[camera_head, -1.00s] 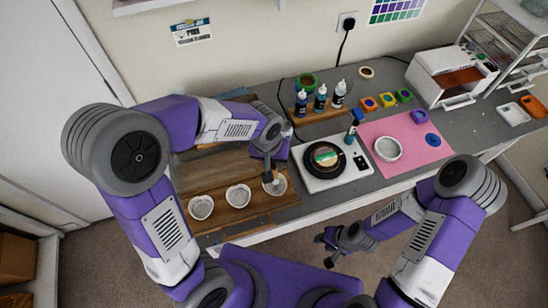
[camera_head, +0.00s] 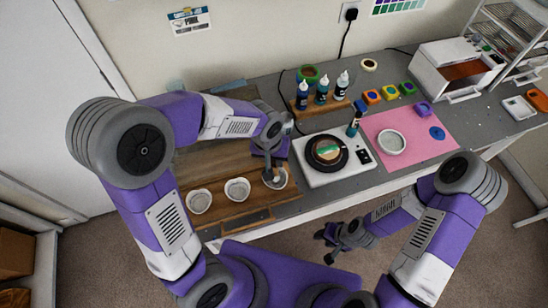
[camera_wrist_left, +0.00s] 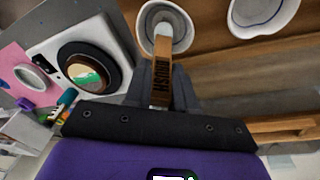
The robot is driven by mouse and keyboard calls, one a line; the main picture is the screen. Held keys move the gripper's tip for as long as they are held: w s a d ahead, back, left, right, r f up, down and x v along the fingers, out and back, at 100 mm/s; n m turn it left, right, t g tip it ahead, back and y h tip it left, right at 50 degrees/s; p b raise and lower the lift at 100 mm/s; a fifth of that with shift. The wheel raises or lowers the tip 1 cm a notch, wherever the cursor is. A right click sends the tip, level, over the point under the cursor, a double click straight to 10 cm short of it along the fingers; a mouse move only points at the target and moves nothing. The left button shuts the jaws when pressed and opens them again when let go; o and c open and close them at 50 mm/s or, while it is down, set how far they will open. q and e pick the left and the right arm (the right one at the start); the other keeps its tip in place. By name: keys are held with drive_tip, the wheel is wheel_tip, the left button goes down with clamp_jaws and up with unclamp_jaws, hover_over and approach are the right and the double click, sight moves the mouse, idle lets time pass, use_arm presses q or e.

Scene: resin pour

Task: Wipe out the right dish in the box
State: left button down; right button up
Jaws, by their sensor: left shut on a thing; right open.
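The right dish (camera_head: 281,183) is a small white bowl at the right end of a row in the wooden box (camera_head: 222,220). My left gripper (camera_head: 270,168) is above it, shut on a brush. In the left wrist view the brush (camera_wrist_left: 161,70) has a wooden handle marked BRUSH, and its far end reaches into the right dish (camera_wrist_left: 178,44). Two more white dishes, the middle one (camera_head: 237,189) and the left one (camera_head: 199,201), stand in the box. My right gripper (camera_head: 330,241) is open and empty, in front of the table.
A white device with a black turntable (camera_head: 326,152) stands right of the box. Behind it are several bottles on a wooden stand (camera_head: 320,103). A pink mat (camera_head: 411,143) with a white ring-shaped dish (camera_head: 391,142) lies further right. A white oven-like box (camera_head: 452,68) stands at the back.

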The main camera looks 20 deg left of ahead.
use_arm(q)
drive_tip(key=shift+f+b, duration=0.6)
drive_tip(key=shift+f, duration=0.1)
idle(0.3)
